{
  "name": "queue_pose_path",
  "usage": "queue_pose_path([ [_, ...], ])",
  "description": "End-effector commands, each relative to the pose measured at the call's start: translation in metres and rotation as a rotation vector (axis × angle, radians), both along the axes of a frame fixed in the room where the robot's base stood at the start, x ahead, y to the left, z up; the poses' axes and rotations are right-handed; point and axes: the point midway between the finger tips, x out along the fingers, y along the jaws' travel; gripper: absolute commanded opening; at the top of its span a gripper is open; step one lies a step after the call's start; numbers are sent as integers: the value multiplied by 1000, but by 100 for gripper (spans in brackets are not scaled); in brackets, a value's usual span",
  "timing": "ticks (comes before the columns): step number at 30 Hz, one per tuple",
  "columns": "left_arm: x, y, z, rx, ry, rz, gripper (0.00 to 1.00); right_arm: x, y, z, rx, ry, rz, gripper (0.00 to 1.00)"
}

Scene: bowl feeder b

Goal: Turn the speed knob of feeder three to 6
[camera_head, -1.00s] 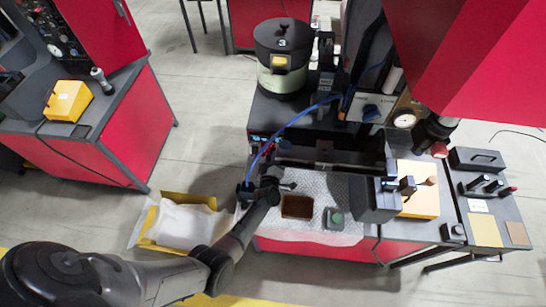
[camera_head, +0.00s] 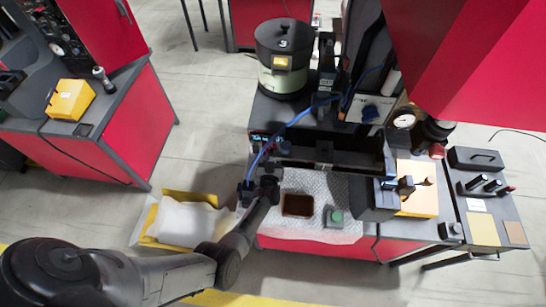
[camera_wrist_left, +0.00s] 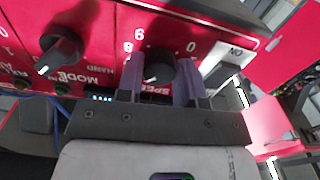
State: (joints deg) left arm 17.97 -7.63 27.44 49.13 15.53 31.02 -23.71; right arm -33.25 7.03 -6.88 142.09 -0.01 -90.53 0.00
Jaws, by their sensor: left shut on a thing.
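Feeder three is the black-lidded bowl (camera_head: 284,58) marked 3 at the back of the bench in the head view. In the left wrist view, the black speed knob (camera_wrist_left: 159,68) sits on a red panel (camera_wrist_left: 92,50) with the scale and SPEED lettering upside down. My left gripper (camera_wrist_left: 160,80) is shut on this knob, one finger on each side. Fingers and knob hide part of the scale, and I cannot tell the exact setting. In the head view my left wrist (camera_head: 264,188) is at the bench's front left; the fingertips are hidden. My right gripper is not in view.
A MODE knob (camera_wrist_left: 60,52) is left of the speed knob in the wrist view. A blue hose (camera_head: 297,119) runs close to my wrist. A brown tray (camera_head: 297,205) and a green button box (camera_head: 335,217) lie on the mat to the right.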

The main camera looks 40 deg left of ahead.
Motion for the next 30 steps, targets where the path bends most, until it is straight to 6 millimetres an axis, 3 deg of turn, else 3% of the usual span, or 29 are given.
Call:
queue_pose_path([
  [22,0,0,-1,67,44,0,10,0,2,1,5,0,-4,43],
  [23,0,0,-1,66,45,0,35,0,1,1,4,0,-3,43],
  [30,0,0,0,67,44,0,58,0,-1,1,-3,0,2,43],
])
